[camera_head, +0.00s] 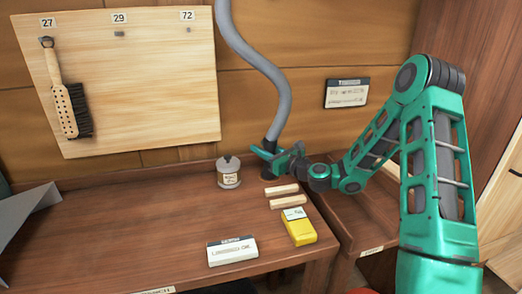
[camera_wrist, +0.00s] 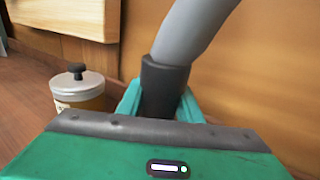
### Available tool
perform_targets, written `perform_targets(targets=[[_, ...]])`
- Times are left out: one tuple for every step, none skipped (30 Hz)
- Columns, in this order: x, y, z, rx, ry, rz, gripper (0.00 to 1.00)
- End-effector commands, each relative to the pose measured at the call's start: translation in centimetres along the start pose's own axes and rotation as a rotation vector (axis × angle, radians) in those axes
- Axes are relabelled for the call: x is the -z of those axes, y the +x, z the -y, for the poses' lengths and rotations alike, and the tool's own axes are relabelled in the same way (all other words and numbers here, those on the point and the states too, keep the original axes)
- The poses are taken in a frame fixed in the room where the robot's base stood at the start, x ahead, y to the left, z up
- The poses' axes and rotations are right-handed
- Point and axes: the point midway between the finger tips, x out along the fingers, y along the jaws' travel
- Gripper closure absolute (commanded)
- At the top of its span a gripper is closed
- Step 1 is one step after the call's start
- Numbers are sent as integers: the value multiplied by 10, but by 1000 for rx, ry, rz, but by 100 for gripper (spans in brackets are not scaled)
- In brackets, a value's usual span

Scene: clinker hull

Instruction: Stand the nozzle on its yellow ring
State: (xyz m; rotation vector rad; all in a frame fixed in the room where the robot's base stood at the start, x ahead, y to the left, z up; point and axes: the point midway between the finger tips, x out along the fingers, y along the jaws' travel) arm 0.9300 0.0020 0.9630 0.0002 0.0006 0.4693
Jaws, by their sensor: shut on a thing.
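The nozzle (camera_head: 268,146) is the dark end piece of a grey hose (camera_head: 270,75) that hangs down from above. My gripper (camera_head: 266,154) is shut around the nozzle near the back wall. In the wrist view the dark nozzle (camera_wrist: 164,88) stands between the two green fingers, with the hose rising out of it and leaning right. A dark lower part shows below my gripper in the head view. I cannot tell whether it touches the bench. No yellow ring can be made out in either view.
A lidded jar (camera_head: 228,172) stands just left of my gripper. Two pale wooden strips (camera_head: 285,195), a yellow box (camera_head: 299,227) and a white label card (camera_head: 232,250) lie nearer the front. A brush (camera_head: 68,108) hangs on the board.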

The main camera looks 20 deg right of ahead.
Motion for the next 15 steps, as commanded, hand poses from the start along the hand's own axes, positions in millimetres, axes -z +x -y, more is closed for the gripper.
perform_targets(targets=[[1, 0, 0, 0, 1, 0, 95], [2, 0, 0, 0, 1, 0, 95], [2, 0, 0, 0, 1, 0, 61], [2, 0, 0, 0, 1, 0, 54], [2, 0, 0, 0, 1, 0, 49], [2, 0, 0, 0, 1, 0, 49], [1, 0, 0, 0, 0, 0, 49], [1, 0, 0, 0, 0, 0, 49], [1, 0, 0, 0, 0, 0, 49], [1, 0, 0, 0, 0, 0, 49], [1, 0, 0, 0, 0, 0, 49], [1, 0, 0, 0, 0, 0, 49], [1, 0, 0, 0, 0, 0, 49], [1, 0, 0, 0, 0, 0, 49], [0, 0, 0, 0, -1, 0, 49]])
